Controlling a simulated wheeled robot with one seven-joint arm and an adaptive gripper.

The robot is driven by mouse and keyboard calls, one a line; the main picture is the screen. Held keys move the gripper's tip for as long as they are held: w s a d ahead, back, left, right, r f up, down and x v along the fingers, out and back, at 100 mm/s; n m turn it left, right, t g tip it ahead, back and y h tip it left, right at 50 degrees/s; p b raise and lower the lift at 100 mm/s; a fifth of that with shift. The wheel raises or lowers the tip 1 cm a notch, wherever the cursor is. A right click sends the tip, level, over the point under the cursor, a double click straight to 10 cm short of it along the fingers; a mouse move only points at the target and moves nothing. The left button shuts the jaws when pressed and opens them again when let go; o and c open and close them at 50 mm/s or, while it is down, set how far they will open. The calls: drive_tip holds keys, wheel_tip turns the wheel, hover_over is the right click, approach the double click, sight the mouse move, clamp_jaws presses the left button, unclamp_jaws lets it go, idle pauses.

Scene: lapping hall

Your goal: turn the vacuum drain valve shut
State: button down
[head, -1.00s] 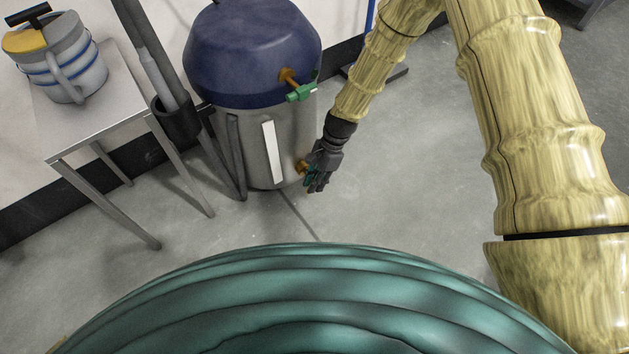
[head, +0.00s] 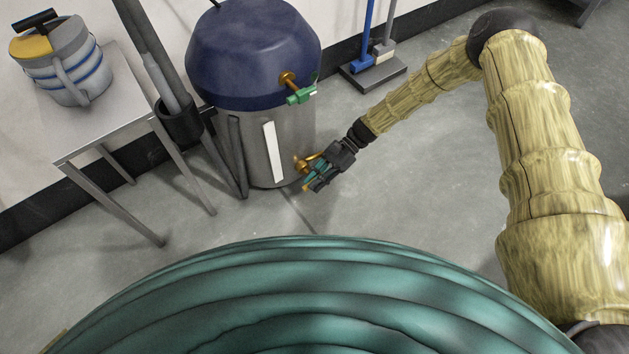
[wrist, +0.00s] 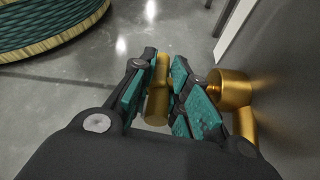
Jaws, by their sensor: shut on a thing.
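The vacuum is a grey drum with a dark blue lid (head: 253,55). Low on the drum's right side is the brass drain valve (head: 301,164), partly hidden by my gripper (head: 314,183). In the wrist view, the brass valve body (wrist: 231,90) sits by the drum wall to the right. A brass handle bar (wrist: 158,98) lies between the teal pads of my gripper (wrist: 165,62). My gripper is shut on this handle. How far the valve is turned cannot be told.
A second brass fitting with a green handle (head: 301,95) sticks out higher on the vacuum. A metal table (head: 105,130) with a jug (head: 65,65) stands left.

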drive_tip(key=shift+s+f+g+y+b, duration=0.1)
drive_tip(key=shift+f+g+y+b, duration=0.05)
drive_tip(key=shift+g+y+b, duration=0.6)
drive_tip(key=c, duration=1.4)
unclamp_jaws()
drive_tip(key=v, duration=1.2)
drive_tip(key=shift+d+f, duration=0.1)
drive_tip(key=shift+d, duration=0.05)
